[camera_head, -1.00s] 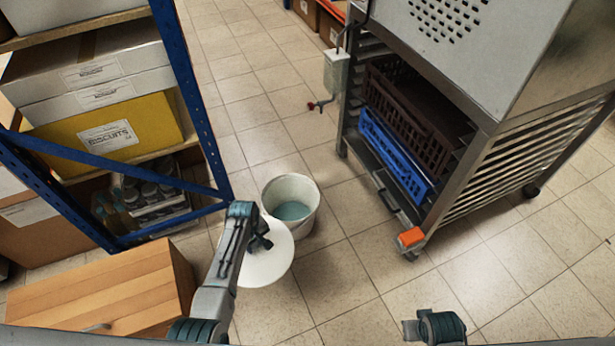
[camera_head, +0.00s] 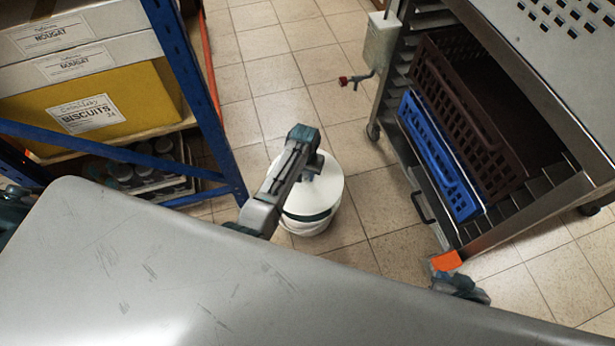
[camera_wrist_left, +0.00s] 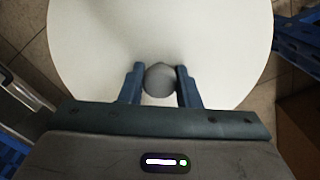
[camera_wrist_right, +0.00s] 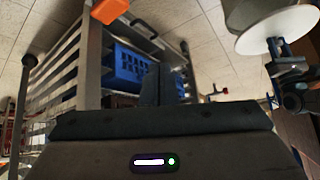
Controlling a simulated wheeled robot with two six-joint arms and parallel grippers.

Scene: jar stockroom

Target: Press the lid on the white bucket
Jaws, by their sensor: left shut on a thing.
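The white lid (camera_head: 322,180) is over the white bucket (camera_head: 309,229). A dark green strip shows between the lid's near edge and the bucket, so the lid does not look flush there. My left gripper (camera_head: 312,168) is shut on the lid's grey knob (camera_wrist_left: 160,78), with one finger on each side of it in the left wrist view. In the right wrist view the lid (camera_wrist_right: 281,30) and the bucket (camera_wrist_right: 252,14) appear at the upper right. My right gripper (camera_wrist_right: 168,75) is empty and its fingers look shut. It is low at the right, beside the orange block (camera_head: 446,261).
A steel rack (camera_head: 452,239) on castors, holding a brown crate (camera_head: 467,110) and a blue crate (camera_head: 438,160), stands right of the bucket. A blue-framed shelf (camera_head: 190,75) with boxes stands at the left. Tiled floor behind the bucket is clear.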

